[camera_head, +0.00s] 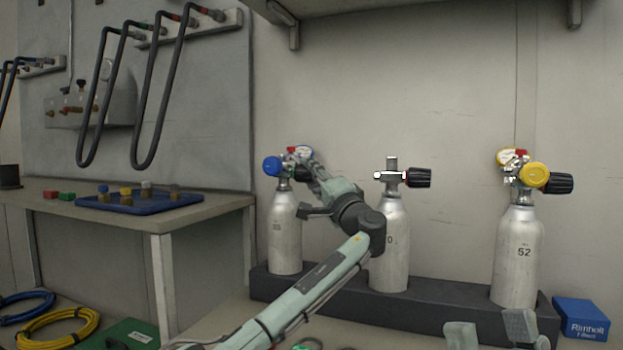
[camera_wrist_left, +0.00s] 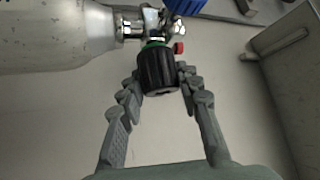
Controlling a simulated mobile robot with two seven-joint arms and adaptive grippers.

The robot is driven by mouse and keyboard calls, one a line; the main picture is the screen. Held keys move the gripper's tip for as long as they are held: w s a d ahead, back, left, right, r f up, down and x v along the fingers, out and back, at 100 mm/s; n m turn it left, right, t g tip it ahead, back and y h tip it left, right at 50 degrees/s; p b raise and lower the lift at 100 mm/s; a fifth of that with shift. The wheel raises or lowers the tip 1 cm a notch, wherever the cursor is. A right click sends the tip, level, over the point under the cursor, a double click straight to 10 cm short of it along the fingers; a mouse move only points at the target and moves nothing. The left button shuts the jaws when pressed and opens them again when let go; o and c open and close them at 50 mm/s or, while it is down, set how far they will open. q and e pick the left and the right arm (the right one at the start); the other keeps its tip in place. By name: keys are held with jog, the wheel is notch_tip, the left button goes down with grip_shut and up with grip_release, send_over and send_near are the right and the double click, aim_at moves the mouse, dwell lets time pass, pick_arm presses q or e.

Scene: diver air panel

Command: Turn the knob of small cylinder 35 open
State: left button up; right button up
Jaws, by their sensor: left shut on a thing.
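The left silver cylinder (camera_head: 284,235) stands upright in the dark rack, with a blue regulator (camera_head: 271,166) on its valve. Its number is too small to read in the head view. My left gripper (camera_head: 312,178) is at this valve from the right and hides the knob there. In the left wrist view, the black ribbed knob (camera_wrist_left: 157,72) with a green ring at its base sits between the fingers of my left gripper (camera_wrist_left: 160,84), which are shut on it. My right gripper (camera_head: 490,331) shows at the bottom edge, its fingers apart and empty.
A middle cylinder (camera_head: 390,250) with a black knob stands partly behind my left arm. Cylinder 52 (camera_head: 516,265), with a yellow regulator, stands at the right of the rack (camera_head: 440,304). A blue box (camera_head: 582,320) lies beside the rack. A workbench (camera_head: 205,210) with a blue tray stands left.

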dwell(0.3)
pick_arm(q)
jog(key=o, duration=1.2)
jog(key=shift+c, duration=0.2)
jog(key=v, duration=1.2)
